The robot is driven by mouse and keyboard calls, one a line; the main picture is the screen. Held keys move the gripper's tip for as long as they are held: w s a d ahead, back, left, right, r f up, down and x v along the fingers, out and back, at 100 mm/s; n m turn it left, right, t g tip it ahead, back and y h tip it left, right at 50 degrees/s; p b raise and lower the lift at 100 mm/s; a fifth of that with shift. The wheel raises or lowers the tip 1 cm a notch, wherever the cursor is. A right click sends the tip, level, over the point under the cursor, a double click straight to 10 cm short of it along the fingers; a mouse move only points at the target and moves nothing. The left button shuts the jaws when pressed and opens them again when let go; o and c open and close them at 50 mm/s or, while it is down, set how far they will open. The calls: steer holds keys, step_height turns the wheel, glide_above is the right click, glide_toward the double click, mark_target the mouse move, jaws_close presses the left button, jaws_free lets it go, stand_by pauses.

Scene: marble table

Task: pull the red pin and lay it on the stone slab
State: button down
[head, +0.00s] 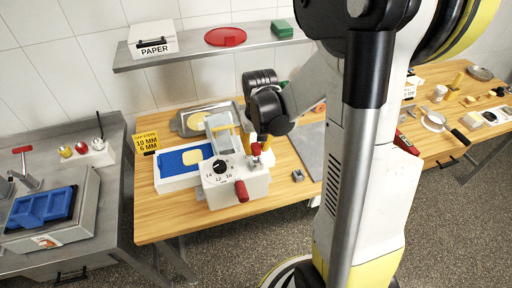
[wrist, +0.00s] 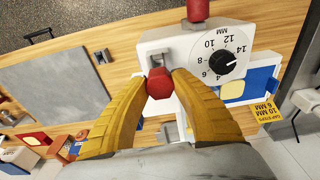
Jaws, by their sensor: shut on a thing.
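The red pin (wrist: 159,84) has a faceted red head, held between the yellow fingertips of my gripper (wrist: 159,78) in the wrist view. In the head view the red pin (head: 256,149) shows small at the upper right of the white dial machine (head: 222,190). It is beside a metal bracket on the machine; its shank is hidden, so I cannot tell how deep it sits. My gripper (head: 262,141) reaches down behind the machine's right side, partly hidden by my wrist. The grey stone slab (head: 309,142) lies flat on the wooden table, right of the machine; it also shows in the wrist view (wrist: 55,88).
The machine has a numbered dial (wrist: 225,62) and a red handle (head: 241,190). A small grey block (head: 298,175) lies between machine and slab. A blue-lined tray (head: 180,165) is at the machine's left. The slab's visible surface is clear.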

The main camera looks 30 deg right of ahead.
mark_target(256, 145)
steer(key=shift+r+p, duration=1.4)
steer(key=shift+r, duration=0.65)
steer(key=shift+f, duration=0.1)
